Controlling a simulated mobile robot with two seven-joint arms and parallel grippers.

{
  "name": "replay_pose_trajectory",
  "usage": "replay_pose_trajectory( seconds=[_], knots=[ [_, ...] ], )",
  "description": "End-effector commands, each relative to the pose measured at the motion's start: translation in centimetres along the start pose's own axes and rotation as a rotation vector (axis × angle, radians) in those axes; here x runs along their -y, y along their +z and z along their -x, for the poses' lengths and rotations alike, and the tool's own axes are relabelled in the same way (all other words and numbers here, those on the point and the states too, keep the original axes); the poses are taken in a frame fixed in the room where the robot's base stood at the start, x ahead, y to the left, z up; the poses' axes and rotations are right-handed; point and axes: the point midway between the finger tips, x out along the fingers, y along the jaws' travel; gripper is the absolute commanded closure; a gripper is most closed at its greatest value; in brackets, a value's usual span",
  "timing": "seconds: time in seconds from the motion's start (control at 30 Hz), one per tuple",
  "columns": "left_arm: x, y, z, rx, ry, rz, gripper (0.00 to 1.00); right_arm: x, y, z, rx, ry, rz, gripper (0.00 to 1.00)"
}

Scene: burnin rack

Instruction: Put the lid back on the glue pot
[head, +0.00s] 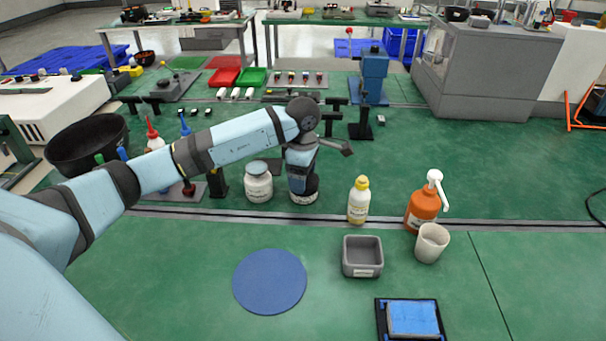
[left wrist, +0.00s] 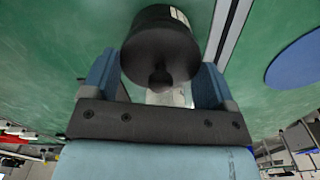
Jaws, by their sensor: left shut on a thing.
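My left gripper (head: 303,181) points down over the dark glue pot (head: 303,197), which has a pale label. In the left wrist view the two blue fingers (left wrist: 158,76) stand on either side of a dark round lid (left wrist: 158,60) with a small knob, and are shut on it. The lid lines up over the pot; I cannot tell if it rests fully on the rim or sits slightly above. The seam between lid and pot is hidden. My right gripper is not in view.
A white jar (head: 258,188) stands just left of the pot. To the right are a yellow-capped bottle (head: 358,205), an orange pump bottle (head: 422,208), a white cup (head: 431,244) and a grey box (head: 362,268). A blue round mat (head: 269,281) lies in front.

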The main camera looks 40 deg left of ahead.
Motion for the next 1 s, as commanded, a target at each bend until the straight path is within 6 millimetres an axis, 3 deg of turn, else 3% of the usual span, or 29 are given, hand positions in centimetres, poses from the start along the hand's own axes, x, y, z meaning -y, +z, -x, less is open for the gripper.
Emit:
replay_pose_trajectory(
  seconds=[0.27,0.3,0.37,0.77,1.0],
  knots=[
    [0.0,0.0,0.0,0.0,0.0,0.0,0.43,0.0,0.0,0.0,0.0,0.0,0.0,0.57],
    [0.0,0.0,0.0,0.0,0.0,0.0,0.14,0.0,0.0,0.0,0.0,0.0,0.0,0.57],
    [0.0,0.0,0.0,0.0,0.0,0.0,0.0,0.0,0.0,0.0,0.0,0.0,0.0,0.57],
    [0.0,0.0,0.1,0.0,0.0,0.0,0.0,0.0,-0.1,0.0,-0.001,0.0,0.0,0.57],
    [0.0,0.0,1.4,-0.001,0.001,0.0,0.0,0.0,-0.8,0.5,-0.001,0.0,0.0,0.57]
  ],
)
